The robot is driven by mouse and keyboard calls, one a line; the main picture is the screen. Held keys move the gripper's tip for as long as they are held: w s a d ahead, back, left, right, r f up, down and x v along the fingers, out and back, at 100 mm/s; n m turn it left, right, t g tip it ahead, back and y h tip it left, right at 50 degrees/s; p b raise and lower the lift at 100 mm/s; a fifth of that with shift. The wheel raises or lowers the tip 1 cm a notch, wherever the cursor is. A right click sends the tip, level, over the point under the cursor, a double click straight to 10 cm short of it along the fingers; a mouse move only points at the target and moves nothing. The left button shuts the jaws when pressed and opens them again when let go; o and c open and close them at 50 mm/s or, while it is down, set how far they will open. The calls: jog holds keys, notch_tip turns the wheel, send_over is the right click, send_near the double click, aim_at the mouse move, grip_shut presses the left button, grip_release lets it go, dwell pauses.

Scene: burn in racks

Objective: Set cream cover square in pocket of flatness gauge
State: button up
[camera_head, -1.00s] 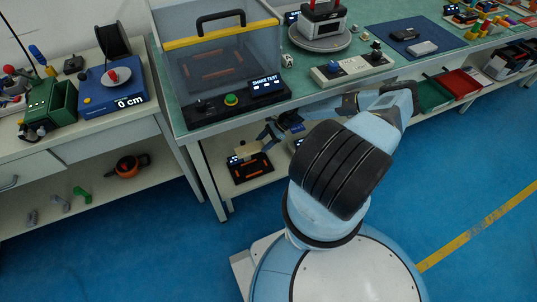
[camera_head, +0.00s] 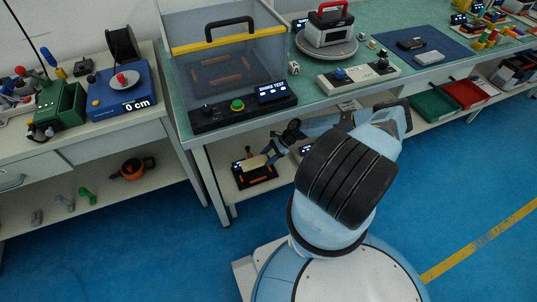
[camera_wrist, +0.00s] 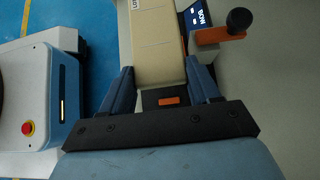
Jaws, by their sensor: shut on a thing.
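The cream cover (camera_wrist: 157,42) is held between the two blue fingers of my gripper (camera_wrist: 160,72) in the wrist view. In the head view the cover (camera_head: 253,163) is low over the flatness gauge (camera_head: 262,180), with my gripper (camera_head: 268,155) at its right. The gauge is a dark block with orange pads on the lower shelf. In the wrist view an orange pad (camera_wrist: 169,101) and a display reading BOW (camera_wrist: 195,14) show beside the cover. The pocket is mostly hidden under the cover; I cannot tell whether the cover touches it.
The green tabletop (camera_head: 345,104) lies above the lower shelf (camera_head: 233,207) and limits room over the gauge. A black-knobbed lever (camera_wrist: 238,20) stands to the right of the cover in the wrist view. Another small device (camera_head: 303,150) sits right of the gauge.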

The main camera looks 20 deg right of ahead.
aim_at(265, 172)
jog(key=shift+f, duration=4.75)
jog(key=shift+s+f, duration=0.25)
jog(key=shift+f, duration=0.15)
jog(key=o, duration=1.2)
jog(key=shift+o, duration=0.6)
jog(key=shift+d+r, duration=0.1)
jog(key=shift+d, duration=0.1)
jog(key=v, duration=1.4)
jog(key=shift+w+a+r, duration=0.2)
jog(key=shift+w+a, duration=0.05)
